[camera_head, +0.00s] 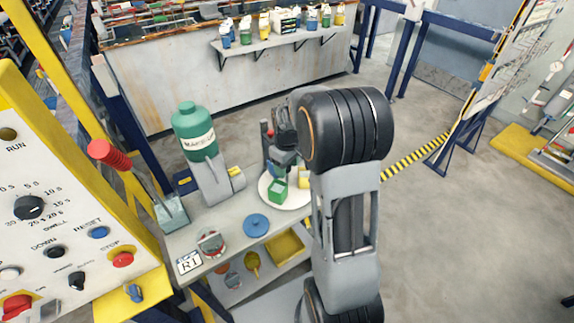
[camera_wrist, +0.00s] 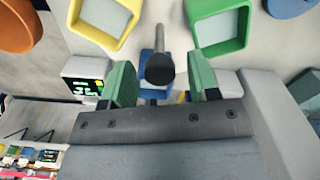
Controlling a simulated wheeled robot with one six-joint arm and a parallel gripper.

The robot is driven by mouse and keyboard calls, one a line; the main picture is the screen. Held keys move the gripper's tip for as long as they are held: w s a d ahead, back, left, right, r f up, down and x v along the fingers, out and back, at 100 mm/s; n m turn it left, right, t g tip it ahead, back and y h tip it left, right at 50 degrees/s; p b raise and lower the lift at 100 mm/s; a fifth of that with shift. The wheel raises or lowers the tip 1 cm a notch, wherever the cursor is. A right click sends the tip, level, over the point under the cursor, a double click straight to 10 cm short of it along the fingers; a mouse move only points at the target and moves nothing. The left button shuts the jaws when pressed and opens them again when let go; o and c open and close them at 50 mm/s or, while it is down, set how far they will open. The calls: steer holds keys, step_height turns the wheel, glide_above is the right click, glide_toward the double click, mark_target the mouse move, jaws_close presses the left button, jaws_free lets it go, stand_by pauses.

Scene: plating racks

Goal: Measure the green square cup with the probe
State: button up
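The green square cup (camera_head: 278,190) stands on a round white plate (camera_head: 268,200) on the bench. It shows at the upper right of the wrist view (camera_wrist: 240,40). My gripper (camera_wrist: 160,88) has two green fingers standing apart. A dark grey rod, seemingly the probe (camera_wrist: 160,70), shows between them, with visible gaps at both sides; what holds it is unclear. A blue square piece (camera_wrist: 155,90) shows partly behind it. In the head view my gripper (camera_head: 283,155) is above and behind the green cup, partly hidden by my arm. I cannot tell any contact with the cup.
A yellow square cup (camera_head: 304,180) stands beside the green one. A green bottle (camera_head: 194,130) on a grey stand is to the left. A blue disc (camera_head: 256,225) lies in front of the plate. A small device with a screen (camera_wrist: 87,82) shows in the wrist view.

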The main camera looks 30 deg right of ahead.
jaws_close()
stand_by(0.3)
